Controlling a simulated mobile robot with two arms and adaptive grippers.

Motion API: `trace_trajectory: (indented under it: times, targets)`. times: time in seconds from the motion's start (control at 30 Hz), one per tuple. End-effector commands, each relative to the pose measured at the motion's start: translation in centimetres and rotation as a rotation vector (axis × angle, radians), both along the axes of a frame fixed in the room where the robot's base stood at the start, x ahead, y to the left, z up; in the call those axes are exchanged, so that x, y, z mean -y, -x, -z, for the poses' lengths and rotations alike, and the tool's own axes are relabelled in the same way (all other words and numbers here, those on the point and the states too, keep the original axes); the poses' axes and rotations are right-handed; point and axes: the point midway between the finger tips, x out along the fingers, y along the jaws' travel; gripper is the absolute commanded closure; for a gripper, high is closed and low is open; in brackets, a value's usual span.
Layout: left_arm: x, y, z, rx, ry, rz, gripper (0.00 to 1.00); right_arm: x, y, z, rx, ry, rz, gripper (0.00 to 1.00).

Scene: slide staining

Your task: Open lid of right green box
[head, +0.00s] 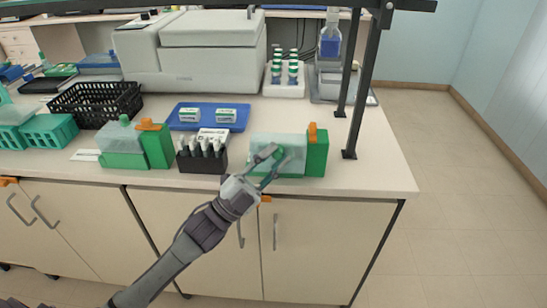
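The right green box (318,158) stands near the front edge of the counter. It has a translucent, pale part (290,141) on its left and a solid green part with an orange piece (312,132) on top at its right. My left gripper (277,160) is in front of the box's left half and covers some of it. Its fingers are apart, with nothing seen between them. I cannot tell whether a finger touches the box. My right gripper is not in view.
A similar green box (157,147) stands to the left. A black rack (203,163) with several white-topped bottles sits just left of my gripper. Behind are a blue tray (210,125) and a white machine (195,60). A dark shelf post (364,85) rises at the right.

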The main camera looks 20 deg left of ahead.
Motion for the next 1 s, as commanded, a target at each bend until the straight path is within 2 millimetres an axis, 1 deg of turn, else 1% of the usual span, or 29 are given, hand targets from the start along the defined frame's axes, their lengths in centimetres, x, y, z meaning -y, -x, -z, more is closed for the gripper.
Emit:
trace_trajectory:
  times: [0.03,0.1,0.4,0.53,0.67,0.8,1.0]
  targets:
    - [0.0,0.0,0.0,0.000,0.000,0.000,0.64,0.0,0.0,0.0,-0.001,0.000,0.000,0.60]
    - [0.0,0.0,0.0,0.000,0.000,0.000,0.54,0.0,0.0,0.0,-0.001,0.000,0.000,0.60]
    - [0.0,0.0,0.0,-0.001,0.001,0.000,0.54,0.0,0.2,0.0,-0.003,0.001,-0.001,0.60]
    - [-0.4,0.5,0.6,-0.004,0.000,0.000,0.54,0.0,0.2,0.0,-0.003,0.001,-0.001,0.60]
    - [-1.5,1.8,1.9,-0.006,-0.001,-0.001,0.54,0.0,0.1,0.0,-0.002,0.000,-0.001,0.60]
    - [-3.1,3.8,3.8,-0.008,-0.001,-0.002,0.54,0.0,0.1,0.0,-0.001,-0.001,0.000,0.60]
    - [-4.9,6.3,5.9,-0.005,0.000,-0.001,0.54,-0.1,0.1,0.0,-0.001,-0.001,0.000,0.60]
